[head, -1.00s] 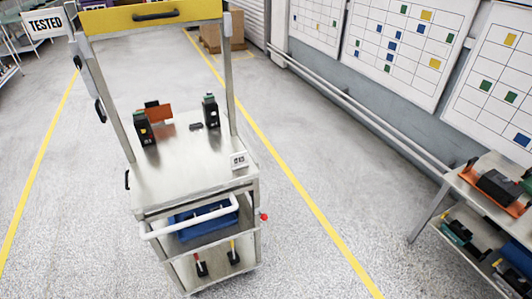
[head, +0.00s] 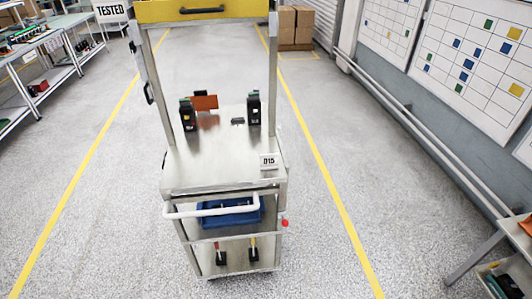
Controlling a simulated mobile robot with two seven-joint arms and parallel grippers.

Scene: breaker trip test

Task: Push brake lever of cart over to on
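The cart (head: 225,163) stands upright in the middle of the head view, inside a lane between yellow floor lines. It has a pale metal top, posts, a yellow panel (head: 205,10) above and a white push handle (head: 212,209) on the near side. A small red knob (head: 285,223) sticks out at the cart's right side below the top; it looks like the brake lever's end. Its on and off marks are too small to see. Neither of my grippers is in view, and nothing touches the cart.
Black devices (head: 188,115) stand on the cart top, with a blue bin (head: 229,212) below. A workbench (head: 42,60) is at the left and a shelf unit (head: 508,258) at the lower right. The floor around the cart is clear.

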